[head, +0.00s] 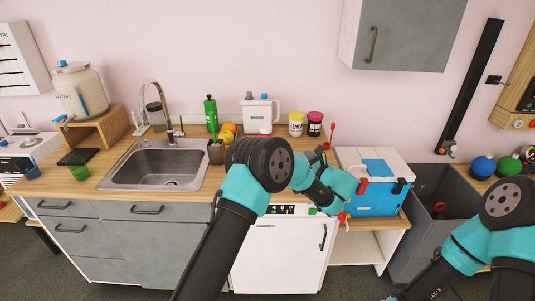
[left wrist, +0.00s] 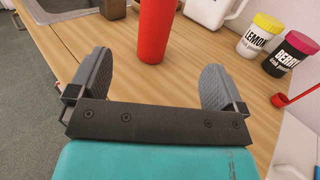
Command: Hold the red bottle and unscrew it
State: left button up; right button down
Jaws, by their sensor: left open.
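The red bottle (left wrist: 156,28) stands upright on the wooden worktop in the left wrist view. Its top is cut off by the frame edge, so its cap is not seen. My left gripper (left wrist: 155,72) is open and empty, with one finger either side of the bottle's line and the bottle just beyond, apart from both fingers. In the head view my left arm hides most of the bottle's area. My right arm shows at the lower right of the head view, but its gripper is out of frame.
Yellow lemon (head: 296,123) and pink-lidded berry (head: 314,123) tubs stand right of the bottle, near a red scoop (head: 333,129). A white jug (head: 258,108) stands behind. A sink (head: 125,160) lies left. A blue-and-white cooler (head: 372,198) stands right.

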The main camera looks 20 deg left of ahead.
aim_at(266, 127)
pick_arm(q)
jog(key=shift+a, duration=0.1)
jog(key=x, duration=1.2)
jog(key=shift+a, duration=0.1)
jog(key=x, duration=0.5)
jog(key=shift+a, duration=0.1)
dwell(0.5)
jog(key=c, duration=1.4)
notch_tip(266, 127, up, 10)
jog(key=shift+r, duration=0.1)
